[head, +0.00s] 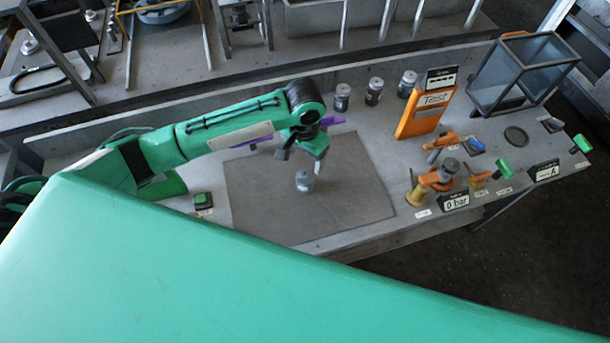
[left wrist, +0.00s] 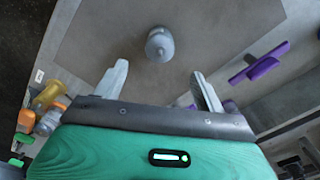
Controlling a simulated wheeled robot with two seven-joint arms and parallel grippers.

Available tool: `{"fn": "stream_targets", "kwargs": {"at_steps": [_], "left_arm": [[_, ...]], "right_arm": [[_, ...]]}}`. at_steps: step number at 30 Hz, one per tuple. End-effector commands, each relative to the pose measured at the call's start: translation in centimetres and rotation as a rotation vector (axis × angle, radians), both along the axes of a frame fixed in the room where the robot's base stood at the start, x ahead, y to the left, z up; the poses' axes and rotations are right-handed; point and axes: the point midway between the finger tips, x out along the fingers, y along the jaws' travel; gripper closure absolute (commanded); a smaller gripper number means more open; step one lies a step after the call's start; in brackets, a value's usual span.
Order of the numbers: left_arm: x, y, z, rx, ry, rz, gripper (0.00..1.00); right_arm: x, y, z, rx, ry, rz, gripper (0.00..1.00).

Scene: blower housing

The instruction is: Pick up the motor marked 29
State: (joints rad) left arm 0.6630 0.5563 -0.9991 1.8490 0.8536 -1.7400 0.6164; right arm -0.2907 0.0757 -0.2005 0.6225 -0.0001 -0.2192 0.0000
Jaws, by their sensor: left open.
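A small grey cylindrical motor (head: 304,182) stands on the grey mat (head: 370,197) on the bench. It also shows in the left wrist view (left wrist: 159,45), seen from above. No number can be read on it. My left gripper (head: 302,159) is open and empty, above and just behind the motor in the head view. In the left wrist view the two fingers (left wrist: 162,82) are spread apart, and the motor lies beyond their tips, roughly centred between them. My right gripper is not seen.
A purple part (head: 333,121) lies behind my left gripper. An orange test unit (head: 424,112), orange valve fittings (head: 436,181) and a glass box (head: 521,75) stand to the right. A green button box (head: 203,201) is at the left. The mat around the motor is clear.

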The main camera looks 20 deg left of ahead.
Motion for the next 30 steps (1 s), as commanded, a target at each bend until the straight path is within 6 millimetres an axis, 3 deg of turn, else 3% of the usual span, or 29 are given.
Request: {"fn": "stream_targets", "kwargs": {"at_steps": [3, 6, 17, 24, 30], "left_arm": [[-0.1, 0.0, -2.3, 0.002, 0.004, 0.002, 0.28], [0.0, 0.0, -3.9, 0.0, 0.002, 0.002, 0.28], [0.0, 0.0, -6.9, 0.001, 0.003, 0.001, 0.28], [0.1, -0.1, -10.0, 0.0, 0.0, 0.001, 0.28], [0.1, 0.0, -10.5, 0.0, -0.001, 0.0, 0.28]], "right_arm": [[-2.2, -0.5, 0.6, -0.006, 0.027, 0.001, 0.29], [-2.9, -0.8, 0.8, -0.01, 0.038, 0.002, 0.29], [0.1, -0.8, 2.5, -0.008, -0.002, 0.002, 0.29], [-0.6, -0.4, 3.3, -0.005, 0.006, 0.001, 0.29], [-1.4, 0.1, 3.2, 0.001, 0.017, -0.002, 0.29]]}}
